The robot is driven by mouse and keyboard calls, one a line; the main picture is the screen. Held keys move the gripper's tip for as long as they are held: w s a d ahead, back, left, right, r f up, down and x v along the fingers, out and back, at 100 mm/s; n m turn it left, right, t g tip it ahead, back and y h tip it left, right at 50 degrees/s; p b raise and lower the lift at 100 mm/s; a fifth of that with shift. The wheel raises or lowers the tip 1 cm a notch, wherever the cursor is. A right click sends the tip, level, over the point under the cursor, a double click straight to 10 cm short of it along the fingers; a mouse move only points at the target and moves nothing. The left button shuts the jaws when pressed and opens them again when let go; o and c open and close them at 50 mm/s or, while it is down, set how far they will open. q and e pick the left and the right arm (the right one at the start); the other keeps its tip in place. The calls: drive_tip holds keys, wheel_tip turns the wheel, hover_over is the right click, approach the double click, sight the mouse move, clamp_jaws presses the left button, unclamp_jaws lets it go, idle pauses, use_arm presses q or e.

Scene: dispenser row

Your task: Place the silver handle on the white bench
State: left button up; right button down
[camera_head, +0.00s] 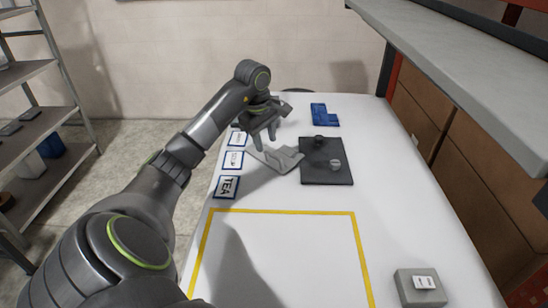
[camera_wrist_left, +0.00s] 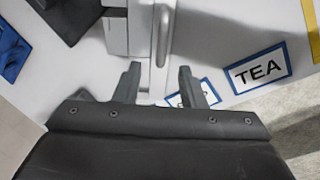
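A silver handle (camera_wrist_left: 162,38), a long bar with a grey block-like part beside it, lies between the fingers of my left gripper (camera_wrist_left: 159,80) in the left wrist view. The fingers are apart, and I see no clear contact with it. In the head view a light grey piece (camera_head: 284,160) that looks like the same handle rests on the white bench (camera_head: 398,215), left of a dark plate. My left gripper (camera_head: 264,140) is open just above its left end and partly hides it. My right gripper is not in view.
A yellow outline (camera_head: 282,211) marks clear bench. A grey box (camera_head: 420,288) stands at front right.

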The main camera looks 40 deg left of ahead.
sight(267, 151)
use_arm(q)
drive_tip(key=shift+f, duration=0.25)
drive_tip(key=shift+w+f, duration=0.1)
drive_tip(key=shift+f, duration=0.15)
drive_tip(key=f, duration=0.1)
drive_tip(key=f+p, duration=0.2)
drive_tip(key=shift+w+f, duration=0.25)
drive_tip(key=shift+f, duration=0.05)
drive_tip(key=shift+w+f, duration=0.1)
drive_tip(key=shift+f, duration=0.3)
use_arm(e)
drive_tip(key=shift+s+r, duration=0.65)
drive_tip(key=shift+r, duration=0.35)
use_arm(q)
clamp_jaws()
